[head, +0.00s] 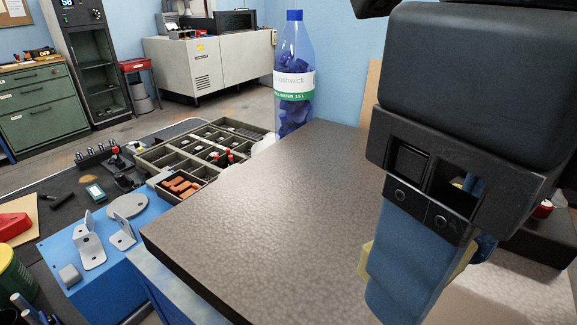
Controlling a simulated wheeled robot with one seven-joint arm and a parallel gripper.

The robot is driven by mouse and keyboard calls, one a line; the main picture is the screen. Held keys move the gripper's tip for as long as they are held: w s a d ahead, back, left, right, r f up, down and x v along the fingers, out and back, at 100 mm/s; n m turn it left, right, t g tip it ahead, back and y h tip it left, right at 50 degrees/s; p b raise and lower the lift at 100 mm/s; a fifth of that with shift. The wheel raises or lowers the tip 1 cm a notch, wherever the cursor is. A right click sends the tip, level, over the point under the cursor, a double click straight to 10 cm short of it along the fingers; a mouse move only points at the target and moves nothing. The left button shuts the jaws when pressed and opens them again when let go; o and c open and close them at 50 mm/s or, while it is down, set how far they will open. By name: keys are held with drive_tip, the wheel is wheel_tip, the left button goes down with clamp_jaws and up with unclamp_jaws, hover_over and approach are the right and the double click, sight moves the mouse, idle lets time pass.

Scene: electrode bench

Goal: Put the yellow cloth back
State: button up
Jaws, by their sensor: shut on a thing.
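My gripper (412,285) is large at the right of the head view, pointing down over the grey-brown speckled worktop, with its blue fingers low in the picture. It is shut on the yellow cloth (366,262). Only small yellow edges of the cloth show, to the left and right of the near blue finger. The finger hides most of the cloth. I cannot tell whether the cloth touches the worktop (270,190).
A clear bottle with blue contents (294,95) stands at the worktop's back edge. Left of the worktop are a divided parts tray (160,160) and a blue block with metal brackets (110,250). A dark box with a red knob (543,209) is far right. The worktop's middle is bare.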

drive_tip(key=p, duration=0.1)
hover_over(309, 292)
wheel_tip(309, 292, down, 5)
drive_tip(key=shift+r, duration=0.1)
wheel_tip(309, 292, down, 4)
drive_tip(key=shift+r+p, duration=0.15)
drive_tip(key=shift+p, duration=0.3)
drive_tip(key=shift+f, duration=0.2)
drive_tip(key=shift+f+b, duration=0.2)
drive_tip(key=shift+b, duration=0.15)
drive_tip(key=o, duration=0.9)
drive_tip(key=shift+o, duration=0.2)
drive_tip(key=shift+r, duration=0.2)
drive_tip(key=shift+r+p, duration=0.2)
drive_tip(key=shift+p, duration=0.2)
wheel_tip(309, 292, up, 12)
drive_tip(key=b, duration=0.1)
drive_tip(key=shift+f, duration=0.15)
